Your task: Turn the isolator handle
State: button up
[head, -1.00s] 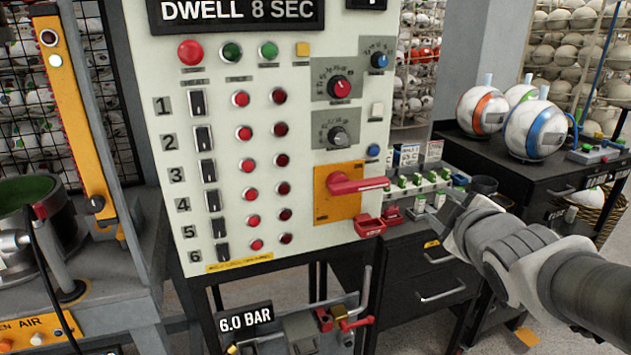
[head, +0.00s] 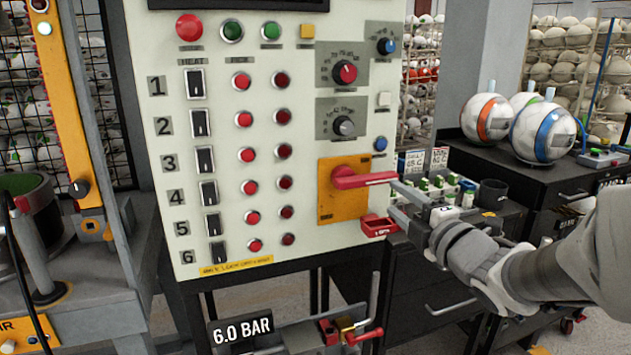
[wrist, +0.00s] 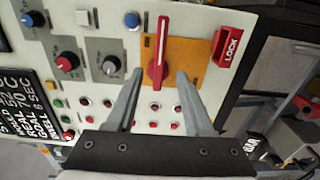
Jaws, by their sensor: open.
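The isolator handle (head: 362,178) is a red lever on an orange plate (head: 343,202) at the lower right of the cream control panel. In the head view it lies about level, its free end pointing right. My gripper (head: 398,200) is open and empty, in front of the panel at the handle's free end. In the wrist view its fingers (wrist: 158,80) lie on either side of the handle's end; I see no contact.
A red lock box (head: 379,226) sits just below and right of the orange plate, close to my lower finger. Knobs (head: 345,72) and rows of red buttons (head: 245,120) fill the panel. A dark bench with balls (head: 543,132) stands at the right.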

aim_at(373, 182)
jog(key=x, duration=1.1)
jog(key=shift+w, duration=0.1)
grip_shut()
dwell(1.0)
